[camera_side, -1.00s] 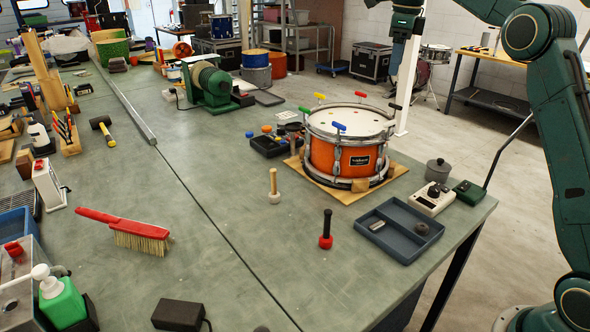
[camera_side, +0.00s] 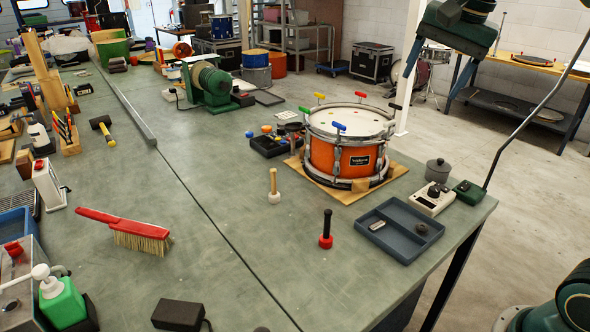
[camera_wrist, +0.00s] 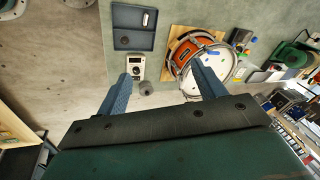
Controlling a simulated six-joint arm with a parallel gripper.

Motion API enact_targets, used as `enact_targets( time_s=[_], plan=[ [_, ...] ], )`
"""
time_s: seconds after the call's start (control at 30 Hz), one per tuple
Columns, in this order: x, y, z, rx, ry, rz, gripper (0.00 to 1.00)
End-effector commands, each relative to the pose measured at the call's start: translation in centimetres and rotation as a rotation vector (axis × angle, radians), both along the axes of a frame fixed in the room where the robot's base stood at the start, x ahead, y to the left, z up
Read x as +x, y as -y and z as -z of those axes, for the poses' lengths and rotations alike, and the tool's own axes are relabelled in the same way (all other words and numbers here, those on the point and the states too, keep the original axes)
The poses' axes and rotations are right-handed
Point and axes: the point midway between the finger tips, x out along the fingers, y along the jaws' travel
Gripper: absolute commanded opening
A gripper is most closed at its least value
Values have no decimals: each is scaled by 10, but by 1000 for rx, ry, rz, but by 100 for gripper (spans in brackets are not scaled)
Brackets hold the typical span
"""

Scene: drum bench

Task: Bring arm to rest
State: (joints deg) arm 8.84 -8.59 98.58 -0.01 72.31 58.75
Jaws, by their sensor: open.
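My gripper (camera_wrist: 163,88) shows in the wrist view with its two blue fingers spread apart and nothing between them. In the side view only part of my wrist end shows at the upper right, high and clear of the bench; the fingertips (camera_side: 461,82) hang beside the back wall area. The orange snare drum (camera_side: 340,152) stands on a wooden board (camera_side: 380,183) at the bench's right edge, with colored keys around its rim. The drum also shows in the wrist view (camera_wrist: 194,62), beyond the fingers and apart from them.
A grey tray (camera_side: 403,243) with small parts, a meter box (camera_side: 431,199) and a grey pot (camera_side: 437,170) sit near the bench's right edge. A mallet (camera_side: 274,187), a black-handled tool (camera_side: 326,230) and a red brush (camera_side: 130,231) stand or lie on the bench.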

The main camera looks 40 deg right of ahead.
Motion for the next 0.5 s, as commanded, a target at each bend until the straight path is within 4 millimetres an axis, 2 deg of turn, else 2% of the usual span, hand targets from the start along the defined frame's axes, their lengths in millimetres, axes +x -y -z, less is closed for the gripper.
enact_targets(
  time_s=[0.03, 0.27, 0.5],
  plan=[
    [-13, -6, 4, -20, 10, -69, 69],
    [-61, -25, 28, -123, 47, -382, 69],
    [-111, -41, 64, -245, 91, -705, 69]
  ],
)
